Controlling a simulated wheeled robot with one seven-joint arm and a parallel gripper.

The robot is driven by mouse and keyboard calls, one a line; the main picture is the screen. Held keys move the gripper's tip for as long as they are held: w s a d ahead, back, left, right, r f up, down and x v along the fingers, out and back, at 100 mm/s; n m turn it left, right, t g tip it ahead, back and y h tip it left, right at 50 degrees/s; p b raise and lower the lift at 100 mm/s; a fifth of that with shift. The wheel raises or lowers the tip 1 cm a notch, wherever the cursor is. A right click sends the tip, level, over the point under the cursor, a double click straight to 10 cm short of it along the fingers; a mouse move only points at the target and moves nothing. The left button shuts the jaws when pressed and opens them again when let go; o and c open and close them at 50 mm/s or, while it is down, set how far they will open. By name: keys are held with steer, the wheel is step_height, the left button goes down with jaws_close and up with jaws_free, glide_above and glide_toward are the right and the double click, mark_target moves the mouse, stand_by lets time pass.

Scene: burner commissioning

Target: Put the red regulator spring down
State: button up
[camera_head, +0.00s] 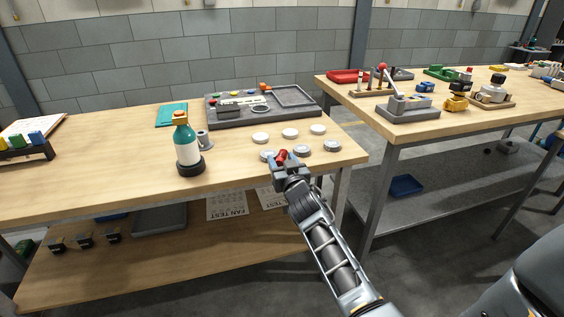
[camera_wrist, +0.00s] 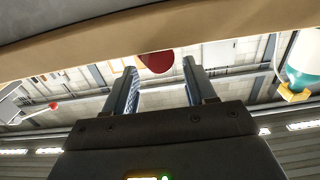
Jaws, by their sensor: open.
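The red regulator spring (camera_head: 282,156) is a small red piece at the tip of my gripper, by the front right of the left workbench. In the wrist view the red spring (camera_wrist: 157,62) shows as a rounded red end between the two fingertips, with a gap on each side. My gripper (camera_head: 287,163) is open around it; its fingers also show in the wrist view (camera_wrist: 160,72). Several white and grey discs (camera_head: 290,133) lie on the bench close by. I cannot tell exactly what the spring rests on, as my gripper hides its underside.
A grey tray (camera_head: 262,105) lies behind the discs. A second bench (camera_head: 430,127) with tools stands right, across a gap.

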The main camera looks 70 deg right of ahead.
steer(key=shift+a+r+p, duration=0.15)
steer(key=shift+r+p, duration=0.2)
steer(key=shift+p, duration=0.1)
steer(key=b+v, duration=0.3)
steer(key=v, duration=0.9)
